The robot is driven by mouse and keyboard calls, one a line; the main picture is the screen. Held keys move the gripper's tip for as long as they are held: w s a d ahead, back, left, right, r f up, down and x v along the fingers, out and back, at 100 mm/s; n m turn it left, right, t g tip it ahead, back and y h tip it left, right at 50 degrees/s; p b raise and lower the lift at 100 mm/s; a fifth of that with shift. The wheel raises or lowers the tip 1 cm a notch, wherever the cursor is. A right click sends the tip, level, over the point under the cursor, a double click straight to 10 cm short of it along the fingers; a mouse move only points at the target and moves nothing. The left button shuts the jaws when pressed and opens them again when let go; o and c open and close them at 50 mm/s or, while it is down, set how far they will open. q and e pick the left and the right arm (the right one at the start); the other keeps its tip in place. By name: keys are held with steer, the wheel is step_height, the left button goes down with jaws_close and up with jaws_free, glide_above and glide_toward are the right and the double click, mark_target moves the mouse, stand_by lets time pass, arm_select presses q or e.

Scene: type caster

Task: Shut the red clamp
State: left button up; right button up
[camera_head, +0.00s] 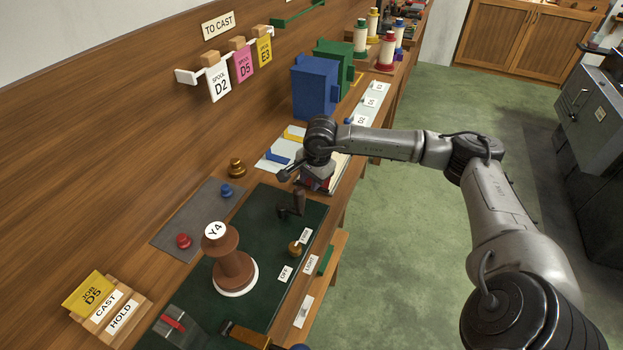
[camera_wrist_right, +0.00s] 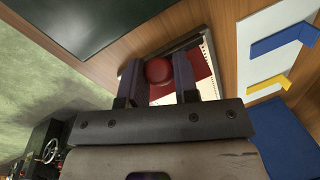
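A red piece with a round red knob (camera_wrist_right: 158,70) and a flat red plate (camera_wrist_right: 201,89) lies over a white sheet with a dotted edge; I take it for the red clamp. In the head view its red part (camera_head: 318,184) shows just under my right gripper, mostly hidden by it. My right gripper (camera_wrist_right: 158,82) points down at it. Its two fingers are apart, one on each side of the knob. I cannot tell whether they touch the knob, or whether the clamp is open or shut. My left gripper is in neither view.
Blue (camera_head: 278,157) and yellow (camera_head: 294,133) pieces lie on a white sheet beside the clamp. A blue box (camera_head: 314,87) stands behind. A dark green plate with a brown spool (camera_head: 232,262) and a dark crank (camera_head: 292,205) lies nearer. The green floor right of the bench is clear.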

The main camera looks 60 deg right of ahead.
steer(key=c, duration=0.4)
steer(key=shift+c, duration=0.2)
steer(key=shift+d, duration=0.1)
steer(key=shift+d+r+y+p, duration=0.1)
steer(key=shift+d+y+p, duration=0.15)
steer(key=shift+y, duration=0.25)
steer(key=shift+d+r+y+p, duration=0.1)
steer(key=shift+y+p, duration=0.15)
steer(key=shift+y, duration=0.25)
steer(key=y, duration=0.1)
steer(key=d+y, duration=0.1)
steer(key=shift+w+f+m+g+y, duration=0.1)
steer(key=shift+m+g+y, duration=0.2)
steer(key=shift+y, duration=0.1)
steer(key=shift+d+f+y+b, duration=0.15)
steer(key=shift+d+y+b, duration=0.3)
steer(key=shift+y, duration=0.75)
steer(key=shift+d+f+y+b, duration=0.15)
steer(key=shift+d+y+b, duration=0.2)
steer(key=shift+y+b, duration=0.45)
steer(key=shift+d+f+y+b, duration=0.15)
steer(key=shift+d+y+b, duration=0.25)
steer(key=shift+y, duration=0.7)
